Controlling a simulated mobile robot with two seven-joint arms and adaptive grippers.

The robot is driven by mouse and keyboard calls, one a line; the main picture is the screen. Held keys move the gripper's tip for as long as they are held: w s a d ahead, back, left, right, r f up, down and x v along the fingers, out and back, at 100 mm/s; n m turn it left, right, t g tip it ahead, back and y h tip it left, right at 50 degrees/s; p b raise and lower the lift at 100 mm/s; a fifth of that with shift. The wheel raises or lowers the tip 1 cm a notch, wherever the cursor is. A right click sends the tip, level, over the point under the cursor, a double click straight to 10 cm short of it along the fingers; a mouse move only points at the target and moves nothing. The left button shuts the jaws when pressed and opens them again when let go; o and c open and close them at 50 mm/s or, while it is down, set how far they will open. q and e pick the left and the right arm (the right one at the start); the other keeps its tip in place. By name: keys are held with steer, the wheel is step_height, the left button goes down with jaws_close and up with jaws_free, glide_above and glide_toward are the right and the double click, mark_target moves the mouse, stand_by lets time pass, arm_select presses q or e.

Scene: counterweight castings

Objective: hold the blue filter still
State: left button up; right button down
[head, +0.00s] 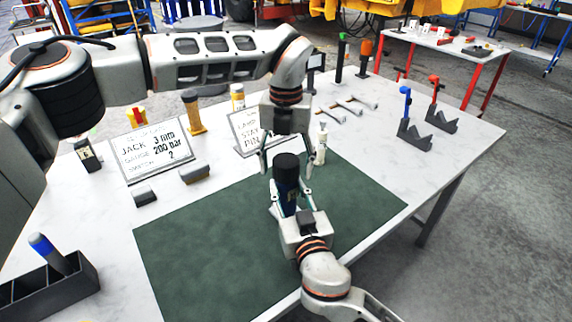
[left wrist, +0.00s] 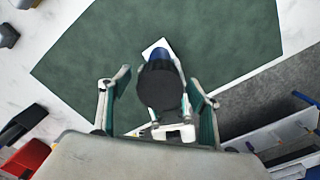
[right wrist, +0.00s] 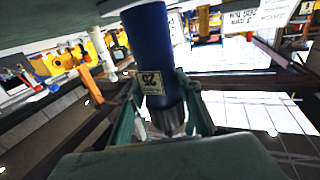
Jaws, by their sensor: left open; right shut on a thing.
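The blue filter (head: 289,192) stands upright over the green mat, with a black top (head: 286,166). My right gripper (head: 291,207) is shut around its body from the front. In the right wrist view the filter (right wrist: 148,45) shows a small pale label (right wrist: 151,83) and a dark metallic lower end (right wrist: 168,120) between the fingers. My left gripper (head: 286,160) comes down from above, open, with a finger on either side of the black top. In the left wrist view the black top (left wrist: 160,88) lies between the open fingers; I cannot tell whether they touch it.
The green mat (head: 215,245) is mostly bare. Two lettered signs (head: 160,152) (head: 246,128) stand behind it. A dark tray (head: 40,290) is at the front left. Notched dark blocks (head: 414,136) (head: 441,121) with blue and red clamps stand at the right. A white bottle (head: 321,145) stands close behind the grippers.

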arm_select(q)
steer(key=shift+r, duration=0.1)
step_height(320, 180, up, 12)
stand_by(0.5)
arm_select(e)
steer(key=c, duration=1.4)
jaws_free()
steer(key=shift+o, duration=0.2)
steer(key=v, duration=1.2)
steer(key=shift+s, duration=0.1)
